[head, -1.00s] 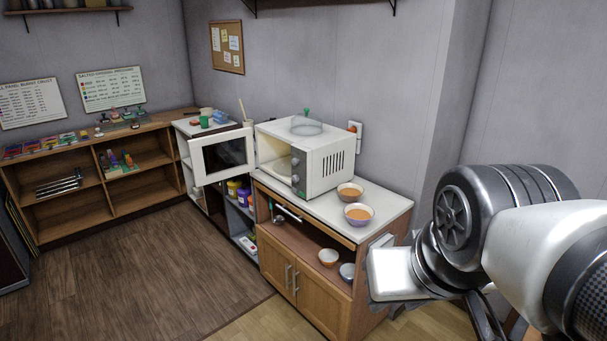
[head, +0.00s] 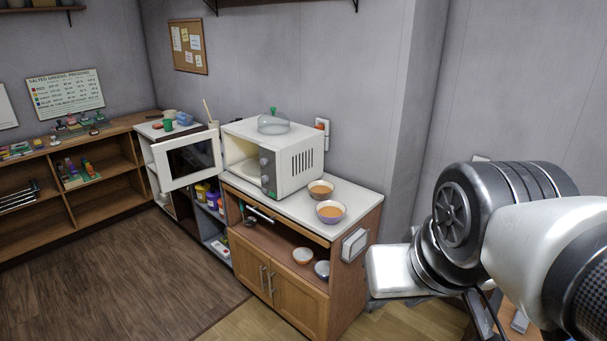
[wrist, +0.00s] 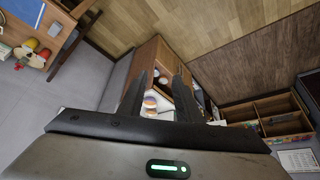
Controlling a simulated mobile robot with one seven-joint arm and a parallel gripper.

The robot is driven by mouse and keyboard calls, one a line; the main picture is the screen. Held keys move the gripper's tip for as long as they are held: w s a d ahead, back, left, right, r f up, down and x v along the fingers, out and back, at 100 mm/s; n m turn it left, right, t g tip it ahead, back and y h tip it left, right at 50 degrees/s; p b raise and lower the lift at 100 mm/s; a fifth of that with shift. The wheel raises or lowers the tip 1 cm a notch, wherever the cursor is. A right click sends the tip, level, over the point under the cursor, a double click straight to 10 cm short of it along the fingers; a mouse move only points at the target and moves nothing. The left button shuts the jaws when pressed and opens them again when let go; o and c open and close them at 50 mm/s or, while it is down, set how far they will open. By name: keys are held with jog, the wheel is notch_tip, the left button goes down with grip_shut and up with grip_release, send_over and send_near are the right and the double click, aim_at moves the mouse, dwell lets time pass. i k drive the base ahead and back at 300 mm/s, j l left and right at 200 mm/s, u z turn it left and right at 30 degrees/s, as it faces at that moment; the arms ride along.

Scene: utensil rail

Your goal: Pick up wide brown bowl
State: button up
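A brown-rimmed bowl with orange-brown inside (head: 321,190) sits upright on the white counter top, in front of the microwave's right side. A second bowl, purple-grey outside with orange inside (head: 330,212), stands just in front of it. Which of the two is wider is hard to tell. In the wrist view, small bowls (wrist: 151,103) show between the fingers, far off and partly hidden. My gripper (wrist: 164,77) is open and empty, well away from the bowls. In the head view my arm fills the right side; the fingertips are not clear there.
The white microwave (head: 275,157) stands on the cabinet (head: 297,299) with its door (head: 190,160) swung open to the left. A light bowl (head: 303,256) and a grey-blue bowl (head: 322,270) sit on the shelf below. Floor in front is clear.

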aim_at(321, 191)
jog(key=i+j+z, duration=0.3)
jog(key=i, duration=0.2)
jog(key=i+j+z, duration=0.25)
jog(key=i+j, duration=0.2)
jog(key=i+j+z, duration=0.3)
jog(key=j, duration=0.3)
jog(key=i+j+z, duration=0.25)
jog(key=i+j, duration=0.2)
jog(key=j, duration=0.2)
